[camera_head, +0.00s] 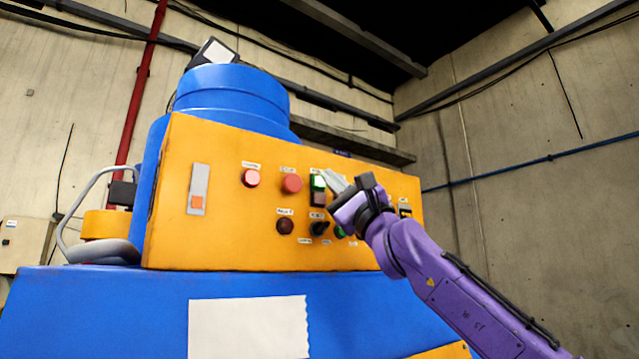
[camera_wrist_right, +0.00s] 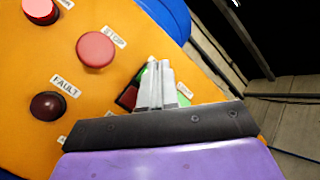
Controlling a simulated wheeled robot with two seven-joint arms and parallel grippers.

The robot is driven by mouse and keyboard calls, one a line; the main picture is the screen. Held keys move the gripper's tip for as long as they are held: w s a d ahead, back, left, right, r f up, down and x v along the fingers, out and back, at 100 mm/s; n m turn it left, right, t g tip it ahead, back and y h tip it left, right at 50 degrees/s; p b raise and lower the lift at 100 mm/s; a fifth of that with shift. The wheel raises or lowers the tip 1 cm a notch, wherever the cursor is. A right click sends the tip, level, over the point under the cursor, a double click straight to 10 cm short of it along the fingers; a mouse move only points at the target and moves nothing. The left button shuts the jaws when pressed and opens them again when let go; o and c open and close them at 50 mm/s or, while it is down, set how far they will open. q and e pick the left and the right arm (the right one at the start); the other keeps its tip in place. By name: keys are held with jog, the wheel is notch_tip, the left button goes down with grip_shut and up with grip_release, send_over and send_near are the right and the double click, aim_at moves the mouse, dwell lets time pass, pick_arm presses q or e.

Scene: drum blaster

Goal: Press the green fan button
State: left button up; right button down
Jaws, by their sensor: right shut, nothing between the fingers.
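The yellow control panel (camera_head: 230,245) faces me on the blue machine. A green button (camera_head: 318,183), with a dark red part below it, sits in the upper row. A second green button (camera_head: 339,233) is lower, partly hidden by my arm. I cannot read which label names the fan. My right gripper (camera_head: 333,178) is shut and empty, with its tips beside the upper green button. In the right wrist view the shut fingers (camera_wrist_right: 157,68) cover much of a green and red control; contact cannot be told. My left gripper is out of view.
A red STOP button (camera_wrist_right: 95,49) and a dark FAULT light (camera_wrist_right: 48,106) are left of the fingers in the wrist view. A black knob (camera_head: 319,228) is below the upper green button. A pink-red button (camera_head: 251,178) is further left.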

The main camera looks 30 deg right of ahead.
jog(key=shift+s, duration=0.1)
jog(key=s, duration=0.5)
jog(key=shift+d, duration=0.2)
jog(key=shift+w, duration=0.15)
dwell(0.7)
